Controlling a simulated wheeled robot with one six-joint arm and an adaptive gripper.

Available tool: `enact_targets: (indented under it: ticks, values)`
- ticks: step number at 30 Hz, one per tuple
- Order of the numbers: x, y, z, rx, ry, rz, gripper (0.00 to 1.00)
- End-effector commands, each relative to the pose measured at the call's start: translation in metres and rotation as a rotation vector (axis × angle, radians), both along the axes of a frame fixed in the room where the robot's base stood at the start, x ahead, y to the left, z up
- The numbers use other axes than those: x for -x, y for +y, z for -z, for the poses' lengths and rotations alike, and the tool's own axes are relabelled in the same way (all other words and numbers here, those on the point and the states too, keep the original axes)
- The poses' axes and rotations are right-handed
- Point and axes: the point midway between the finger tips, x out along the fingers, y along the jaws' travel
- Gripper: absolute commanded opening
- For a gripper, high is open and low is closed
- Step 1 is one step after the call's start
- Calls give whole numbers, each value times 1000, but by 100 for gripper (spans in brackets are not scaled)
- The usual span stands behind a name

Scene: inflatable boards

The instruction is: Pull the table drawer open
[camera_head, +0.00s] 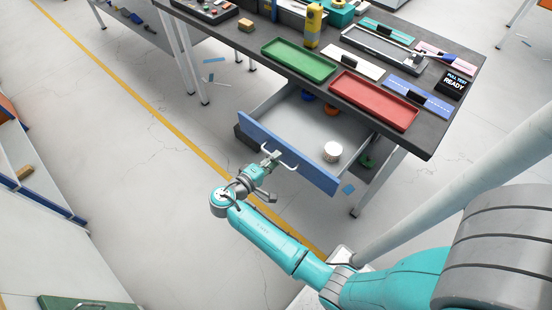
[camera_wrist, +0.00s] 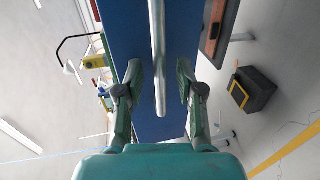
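The table drawer (camera_head: 297,127) stands well out from under the dark table top (camera_head: 425,140). It has a blue front panel (camera_head: 315,172), also seen in the wrist view (camera_wrist: 130,30), and a pale bar handle (camera_head: 290,163). A white round object (camera_head: 332,151) sits inside the drawer. My gripper (camera_head: 268,165) is at the handle, in front of the panel. In the wrist view, the fingers of my gripper (camera_wrist: 160,82) are apart, one on each side of the handle bar (camera_wrist: 158,60), with a visible gap on both sides. The inner back of the drawer is hidden under the table.
A green tray (camera_head: 298,60), a red tray (camera_head: 373,100) and a yellow bottle-like object (camera_head: 313,25) stand on the table. A table leg (camera_head: 378,182) is right of the drawer. A dark box (camera_wrist: 250,90) shows at right in the wrist view. Open floor lies left of my arm.

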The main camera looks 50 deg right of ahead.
Motion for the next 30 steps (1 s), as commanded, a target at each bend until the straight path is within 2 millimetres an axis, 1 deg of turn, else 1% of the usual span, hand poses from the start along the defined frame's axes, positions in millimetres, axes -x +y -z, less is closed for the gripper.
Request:
enact_targets:
  ticks: [1, 9, 15, 21, 30]
  values:
    - [-1, 9, -2, 0, -1, -4, 37]
    - [1, 60, -12, 0, 0, -5, 37]
    - [3, 91, -19, 0, -1, -3, 37]
    - [4, 104, -21, 0, 1, -1, 37]
    - [4, 106, -22, 0, 1, 0, 37]
